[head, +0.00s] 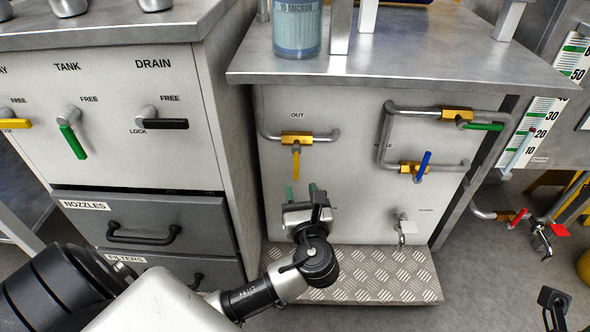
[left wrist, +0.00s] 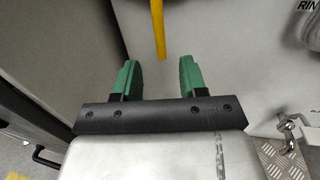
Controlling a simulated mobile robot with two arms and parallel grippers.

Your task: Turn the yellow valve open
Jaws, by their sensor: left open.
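The yellow valve lever (head: 296,163) hangs straight down from a brass valve body (head: 297,138) on the pipe under the OUT label. My left gripper (head: 301,190) is open, with green fingertips just below the lever's lower end. In the left wrist view the lever (left wrist: 158,30) shows beyond the two fingertips (left wrist: 158,68), roughly in line with the gap between them. The gap looks empty, and I see no contact with the lever. A black part at the bottom right of the head view may belong to my right arm; its jaws cannot be made out.
A green lever (head: 482,127) and a blue lever (head: 424,166) sit on the piping to the right. A small tap (head: 404,228) is low on the panel, above a tread-plate step (head: 380,275). A drawer cabinet (head: 140,215) stands to the left.

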